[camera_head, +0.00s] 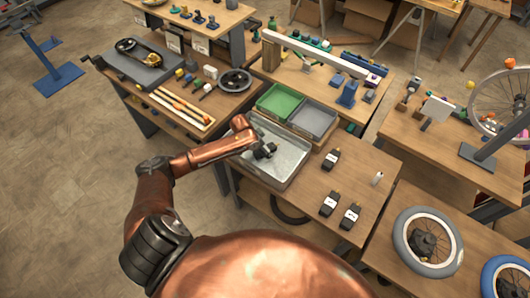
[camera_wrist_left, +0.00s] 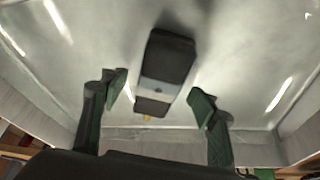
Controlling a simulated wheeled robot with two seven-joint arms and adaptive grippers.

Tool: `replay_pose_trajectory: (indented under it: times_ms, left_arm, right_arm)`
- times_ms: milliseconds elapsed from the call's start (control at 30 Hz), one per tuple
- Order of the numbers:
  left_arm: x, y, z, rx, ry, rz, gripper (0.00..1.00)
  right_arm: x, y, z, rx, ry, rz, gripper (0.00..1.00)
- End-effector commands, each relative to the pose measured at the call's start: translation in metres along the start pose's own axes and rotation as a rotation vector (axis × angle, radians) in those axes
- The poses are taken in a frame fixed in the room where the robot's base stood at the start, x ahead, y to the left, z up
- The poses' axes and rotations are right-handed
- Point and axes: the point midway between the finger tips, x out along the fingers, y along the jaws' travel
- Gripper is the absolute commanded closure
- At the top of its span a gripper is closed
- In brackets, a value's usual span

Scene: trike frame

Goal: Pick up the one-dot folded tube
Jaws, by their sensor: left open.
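In the left wrist view a black folded tube (camera_wrist_left: 165,72) with a pale label band and a single dark dot lies on the floor of the grey metal tray (camera_wrist_left: 255,60). A small yellowish tip shows at its near end. My left gripper (camera_wrist_left: 160,98) is open, with its green-padded fingers on either side of the tube's near part and visible gaps to it. In the head view my left gripper (camera_head: 264,152) is over the tray (camera_head: 292,152) and mostly hides the tube. My right gripper is not in view.
Other black folded tubes with white labels stand on the wooden table right of the tray: one (camera_head: 331,159) near it, two (camera_head: 329,203) (camera_head: 350,215) nearer the front. A green bin (camera_head: 279,102) and a grey bin (camera_head: 314,121) sit behind the tray. The tray walls surround the gripper.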

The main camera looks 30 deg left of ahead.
Motion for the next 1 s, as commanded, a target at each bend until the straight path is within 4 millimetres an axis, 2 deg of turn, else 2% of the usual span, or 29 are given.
replay_pose_trajectory:
  times_ms: [267, 1000]
  left_arm:
    - [0.0006, 0.0002, 0.0003, 0.001, 0.000, 0.000, 0.47]
    - [0.0000, -0.0002, -0.0004, 0.001, 0.001, -0.001, 0.98]
  right_arm:
    - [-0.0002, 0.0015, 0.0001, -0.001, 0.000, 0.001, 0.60]
    - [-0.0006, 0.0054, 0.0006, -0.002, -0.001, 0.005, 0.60]
